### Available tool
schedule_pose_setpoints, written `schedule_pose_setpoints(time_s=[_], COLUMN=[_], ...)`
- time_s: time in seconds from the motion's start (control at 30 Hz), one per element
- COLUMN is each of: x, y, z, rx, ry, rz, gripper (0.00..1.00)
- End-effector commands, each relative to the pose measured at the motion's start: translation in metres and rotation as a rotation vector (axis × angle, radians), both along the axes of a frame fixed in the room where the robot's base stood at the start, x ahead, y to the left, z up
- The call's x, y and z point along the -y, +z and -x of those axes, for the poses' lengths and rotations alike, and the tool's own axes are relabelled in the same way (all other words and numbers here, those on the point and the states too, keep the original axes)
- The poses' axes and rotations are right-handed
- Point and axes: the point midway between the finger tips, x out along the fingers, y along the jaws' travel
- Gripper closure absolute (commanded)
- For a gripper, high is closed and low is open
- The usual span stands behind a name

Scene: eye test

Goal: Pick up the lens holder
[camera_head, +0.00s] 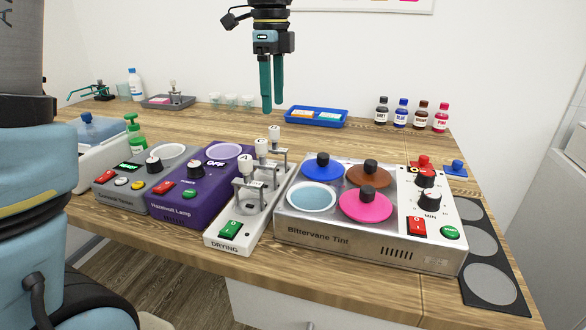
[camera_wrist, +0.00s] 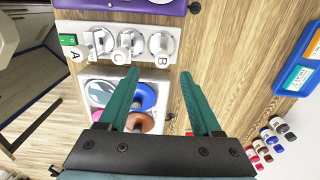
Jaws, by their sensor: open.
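Several holders with white knobs look like lens holders; I cannot tell which one is meant. Three stand in a row on the white drying station (camera_head: 236,238): a near holder (camera_head: 246,164), a middle holder (camera_head: 262,147) and a far holder (camera_head: 275,133). Another similar holder (camera_head: 173,87) stands on a grey tray (camera_head: 155,102) at the back left. My gripper (camera_head: 272,103) is open, empty, pointing down above the table behind the drying station. Its teal fingers (camera_wrist: 158,76) are apart in the wrist view.
A blue tray (camera_head: 290,118) and several small bottles (camera_head: 401,112) are behind. Bare wood lies between the drying station and the blue tray.

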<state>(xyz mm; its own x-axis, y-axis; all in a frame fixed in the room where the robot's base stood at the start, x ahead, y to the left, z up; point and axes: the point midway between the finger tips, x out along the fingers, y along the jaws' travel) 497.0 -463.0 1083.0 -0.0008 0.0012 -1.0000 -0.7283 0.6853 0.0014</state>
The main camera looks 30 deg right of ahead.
Motion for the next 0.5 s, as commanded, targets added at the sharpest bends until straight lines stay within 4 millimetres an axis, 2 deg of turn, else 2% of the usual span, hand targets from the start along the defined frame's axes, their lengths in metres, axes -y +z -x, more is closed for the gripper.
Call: schedule_pose_setpoints(time_s=[0.2, 0.37, 0.5], x=[0.000, 0.000, 0.002], y=[-0.032, -0.041, -0.059], z=[0.000, 0.000, -0.001], rx=[-0.002, -0.001, -0.002], ry=[0.003, 0.004, 0.003], rz=[-0.002, -0.001, -0.002], gripper=[0.34, 0.34, 0.34])
